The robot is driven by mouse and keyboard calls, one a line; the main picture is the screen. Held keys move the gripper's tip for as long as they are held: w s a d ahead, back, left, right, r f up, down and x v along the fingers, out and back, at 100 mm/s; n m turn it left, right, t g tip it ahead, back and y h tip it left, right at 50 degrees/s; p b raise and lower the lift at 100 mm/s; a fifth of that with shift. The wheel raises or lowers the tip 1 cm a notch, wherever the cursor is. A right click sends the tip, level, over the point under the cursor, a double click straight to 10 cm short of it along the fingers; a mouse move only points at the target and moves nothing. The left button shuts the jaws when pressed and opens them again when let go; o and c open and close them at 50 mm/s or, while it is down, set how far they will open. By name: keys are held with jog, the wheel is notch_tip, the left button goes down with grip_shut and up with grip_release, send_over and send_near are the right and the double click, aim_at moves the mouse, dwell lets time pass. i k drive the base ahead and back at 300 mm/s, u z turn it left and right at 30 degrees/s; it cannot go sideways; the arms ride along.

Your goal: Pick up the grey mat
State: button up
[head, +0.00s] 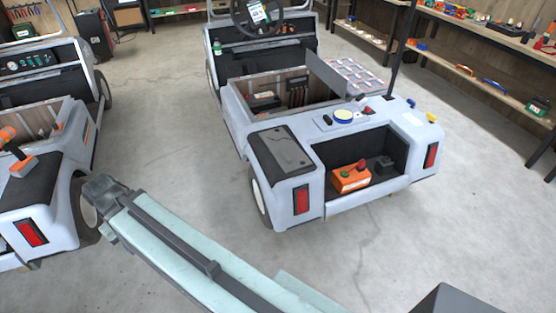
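A dark grey rectangular piece (283,151), which looks like the grey mat, lies on top of the rear left corner of the middle cart (232,112). A small darker mark or item shows on it, too small to make out. My arm crosses the foreground from the lower right to a dark joint at the left, in front of and below the mat and apart from it. My gripper's fingers do not show, so I cannot see whether they hold anything.
The cart's rear bay holds an orange control box (351,178) and a black block (383,164). A hinged panel (350,72) stands raised. A second cart (40,215) stands left. Concrete floor (165,110) between the carts is clear.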

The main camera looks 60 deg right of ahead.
aim_at(290, 158)
jog(key=z, duration=0.15)
jog(key=i, duration=0.95)
jog(key=u, duration=0.1)
